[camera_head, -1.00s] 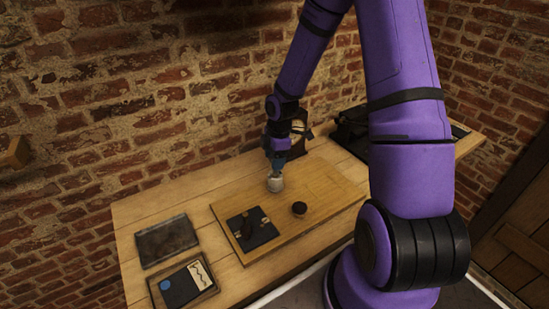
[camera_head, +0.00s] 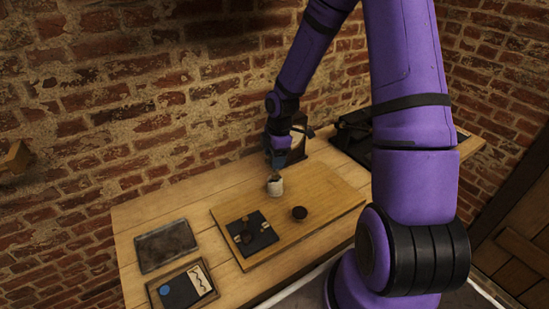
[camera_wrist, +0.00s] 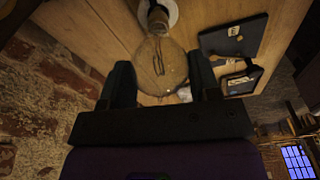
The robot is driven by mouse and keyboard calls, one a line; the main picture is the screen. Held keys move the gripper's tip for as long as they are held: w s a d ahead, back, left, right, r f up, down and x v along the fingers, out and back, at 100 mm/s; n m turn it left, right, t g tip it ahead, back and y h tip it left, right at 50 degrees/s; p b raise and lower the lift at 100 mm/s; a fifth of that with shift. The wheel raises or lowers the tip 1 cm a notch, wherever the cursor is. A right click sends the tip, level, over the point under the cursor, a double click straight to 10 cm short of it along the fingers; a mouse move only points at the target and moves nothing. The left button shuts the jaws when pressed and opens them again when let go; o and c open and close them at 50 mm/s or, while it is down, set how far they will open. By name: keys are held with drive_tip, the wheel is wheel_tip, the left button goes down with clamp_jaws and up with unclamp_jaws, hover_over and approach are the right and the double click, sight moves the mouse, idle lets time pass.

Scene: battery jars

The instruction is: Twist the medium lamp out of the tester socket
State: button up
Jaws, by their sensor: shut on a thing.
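The lamp (camera_wrist: 160,66) is a clear glass bulb with a visible filament. It sits between the two fingers of my gripper (camera_wrist: 163,88) in the wrist view, and my gripper is shut on it. Its metal neck points to the top of the picture, over a white round socket (camera_wrist: 172,10). Whether the neck is still in the socket, I cannot tell. In the head view, my gripper (camera_head: 278,160) is just above the white cylindrical socket (camera_head: 275,188) on the wooden board; the glass is hard to make out there.
The wooden board (camera_head: 325,190) also holds a small dark round piece (camera_head: 299,213) and a black square pad (camera_head: 262,233). Left of it lie a dark tray (camera_head: 166,246) and a tray with a blue-dotted card (camera_head: 186,287). A brick wall stands behind.

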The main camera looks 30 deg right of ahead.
drive_tip(key=shift+r, duration=2.5)
